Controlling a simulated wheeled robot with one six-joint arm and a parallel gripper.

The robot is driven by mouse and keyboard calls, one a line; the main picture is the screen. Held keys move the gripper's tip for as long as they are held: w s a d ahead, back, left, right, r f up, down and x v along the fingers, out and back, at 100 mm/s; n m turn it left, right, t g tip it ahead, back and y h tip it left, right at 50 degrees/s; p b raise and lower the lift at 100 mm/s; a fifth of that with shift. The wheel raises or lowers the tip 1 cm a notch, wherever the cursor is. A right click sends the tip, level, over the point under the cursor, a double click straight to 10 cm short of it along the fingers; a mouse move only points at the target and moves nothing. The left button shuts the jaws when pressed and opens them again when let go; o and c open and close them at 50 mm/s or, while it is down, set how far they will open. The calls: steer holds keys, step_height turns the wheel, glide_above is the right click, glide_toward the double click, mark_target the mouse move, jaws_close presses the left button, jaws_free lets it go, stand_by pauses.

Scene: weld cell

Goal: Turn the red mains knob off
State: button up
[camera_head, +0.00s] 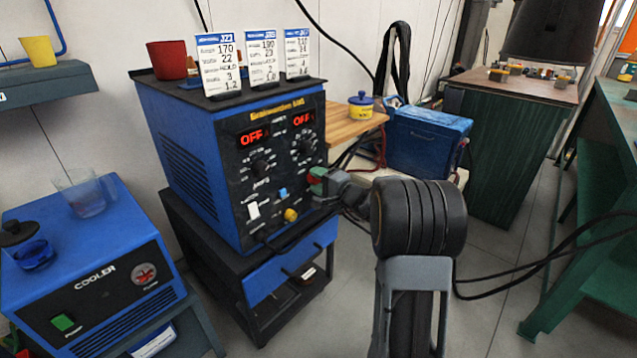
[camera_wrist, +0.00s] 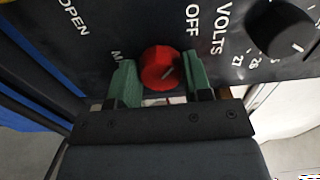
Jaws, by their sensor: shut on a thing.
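The red mains knob (camera_wrist: 160,66) is on the dark front panel of the blue welder (camera_head: 190,165). My gripper (camera_wrist: 158,82) has its green fingers on either side of the knob and is shut on it. The knob's pale line slants toward the upper right in the wrist view, on the side of the OFF label (camera_wrist: 192,22). A label starting "MA" is partly hidden by the left finger. In the head view, a little of the red knob (camera_head: 318,172) shows at my gripper (camera_head: 317,186). Both welder displays (camera_head: 254,138) read OFF in red.
A black volts dial (camera_wrist: 282,28) is right of the knob in the wrist view. Cards (camera_head: 219,65) and a red cup (camera_head: 167,60) stand on the welder. A blue cooler (camera_head: 95,265) stands left. Black cables (camera_head: 560,255) hang at right.

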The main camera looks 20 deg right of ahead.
steer(key=o, duration=0.9)
steer(key=p+v, duration=0.3)
steer(key=v, duration=1)
steer(key=shift+s+d, duration=0.2)
steer(key=shift+s, duration=0.2)
